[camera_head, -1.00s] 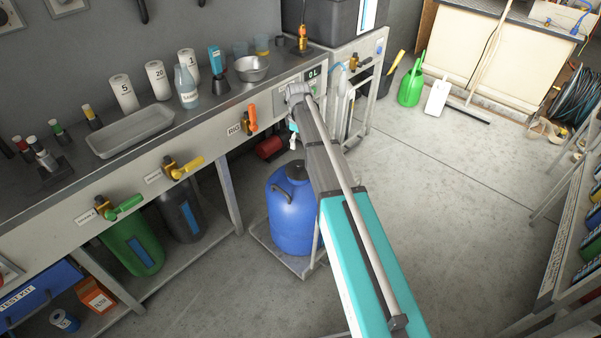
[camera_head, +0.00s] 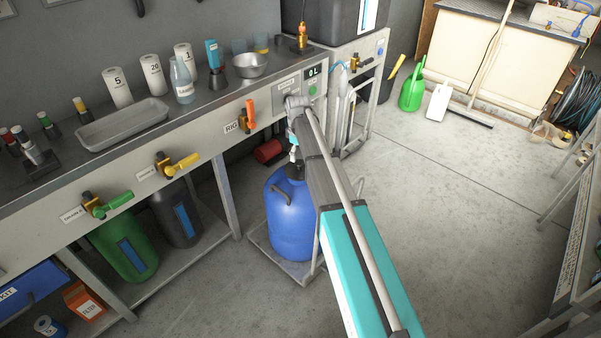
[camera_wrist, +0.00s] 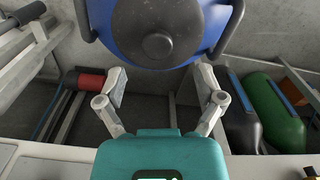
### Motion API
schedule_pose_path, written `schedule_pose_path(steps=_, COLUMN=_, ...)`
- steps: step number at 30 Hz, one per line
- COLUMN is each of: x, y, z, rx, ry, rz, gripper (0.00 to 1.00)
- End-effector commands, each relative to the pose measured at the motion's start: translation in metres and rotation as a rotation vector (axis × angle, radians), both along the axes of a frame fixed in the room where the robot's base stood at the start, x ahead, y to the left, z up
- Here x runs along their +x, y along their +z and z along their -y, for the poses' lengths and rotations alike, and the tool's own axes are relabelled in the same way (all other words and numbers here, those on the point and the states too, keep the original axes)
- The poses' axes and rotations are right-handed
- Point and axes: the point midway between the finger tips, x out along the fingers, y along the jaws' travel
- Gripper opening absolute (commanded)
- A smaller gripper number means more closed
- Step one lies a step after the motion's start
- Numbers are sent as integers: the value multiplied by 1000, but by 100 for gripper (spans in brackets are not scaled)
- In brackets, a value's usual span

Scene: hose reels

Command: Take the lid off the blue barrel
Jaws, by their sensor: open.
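The blue barrel (camera_head: 291,222) stands on a low platform under the bench edge. Its dark lid (camera_wrist: 158,28) with a round knob (camera_wrist: 158,46) sits on top, seen from above at the top of the wrist view. In the head view, my arm hides part of the lid (camera_head: 289,173). My gripper (camera_wrist: 161,85) is open and empty, its two fingers apart. In the wrist picture, the fingertips lie below the knob, on the bench side of the barrel. They do not appear to touch the lid; their height above it is hard to tell.
The bench with valves (camera_head: 170,163) and a tray (camera_head: 122,124) runs along the left. Green (camera_head: 127,246) and dark (camera_head: 177,217) containers stand beneath it. A red cylinder (camera_head: 269,151) lies behind the barrel. The floor (camera_head: 440,210) at right is clear.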

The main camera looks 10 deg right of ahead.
Motion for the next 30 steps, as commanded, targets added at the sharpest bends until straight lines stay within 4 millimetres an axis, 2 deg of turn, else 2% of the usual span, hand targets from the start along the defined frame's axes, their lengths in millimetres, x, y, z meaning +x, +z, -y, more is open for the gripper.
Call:
schedule_pose_path(steps=14, x=0, y=-3, z=0, rx=0, ry=0, rz=0, gripper=87)
schedule_pose_path(steps=30, x=3, y=-42, z=2, rx=0, ry=0, rz=0, gripper=87)
